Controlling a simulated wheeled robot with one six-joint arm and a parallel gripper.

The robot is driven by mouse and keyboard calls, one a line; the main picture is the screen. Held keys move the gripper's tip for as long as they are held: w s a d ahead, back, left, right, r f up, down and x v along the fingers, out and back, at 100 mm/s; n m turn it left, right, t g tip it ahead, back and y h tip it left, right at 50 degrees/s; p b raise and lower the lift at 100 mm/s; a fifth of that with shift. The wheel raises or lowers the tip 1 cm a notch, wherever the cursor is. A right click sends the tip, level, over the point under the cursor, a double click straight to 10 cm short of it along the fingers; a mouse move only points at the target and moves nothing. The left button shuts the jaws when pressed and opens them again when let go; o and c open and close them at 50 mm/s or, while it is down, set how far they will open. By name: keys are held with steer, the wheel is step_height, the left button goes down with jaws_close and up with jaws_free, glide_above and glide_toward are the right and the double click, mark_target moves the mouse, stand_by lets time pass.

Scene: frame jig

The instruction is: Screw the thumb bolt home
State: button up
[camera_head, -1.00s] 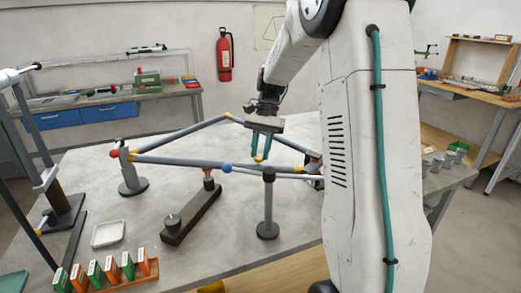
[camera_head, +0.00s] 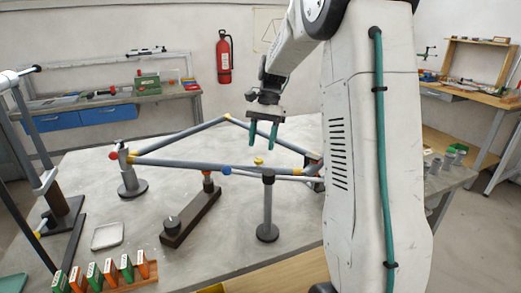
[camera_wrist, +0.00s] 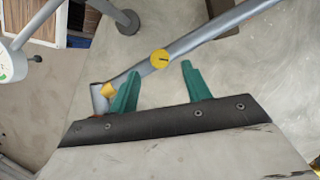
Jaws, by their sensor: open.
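The yellow thumb bolt (camera_head: 258,161) stands at the near grey frame tube (camera_head: 190,163), right of the blue knob (camera_head: 226,169). In the wrist view its round yellow head (camera_wrist: 159,58) shows from above, with a dark mark on it. My gripper (camera_head: 262,146) has green fingers and is open and empty, a little above the bolt and apart from it. In the wrist view the bolt head lies beyond and between the fingertips (camera_wrist: 160,72). How deep the bolt sits is hidden.
A post (camera_head: 268,210) supports the near tube. A red knob (camera_head: 113,155) is on the stand at the left corner. A dark bar fixture (camera_head: 190,218), a white tray (camera_head: 107,235) and several coloured boxes (camera_head: 110,272) are on the table (camera_head: 235,250).

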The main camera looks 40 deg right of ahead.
steer(key=v, duration=0.4)
steer(key=shift+a, duration=0.1)
steer(key=r+n+h, duration=0.2)
steer(key=n, duration=0.9)
glide_above(259, 159)
steer(key=a, duration=0.1)
steer(key=n, duration=0.5)
steer(key=f+n+t+h, duration=0.1)
steer(key=n, duration=0.4)
steer(key=f+n+t+h, duration=0.1)
steer(key=n, duration=0.5)
steer(key=shift+d, duration=0.4)
step_height(259, 159, down, 8)
steer(key=shift+r, duration=0.2)
steer(key=c, duration=1)
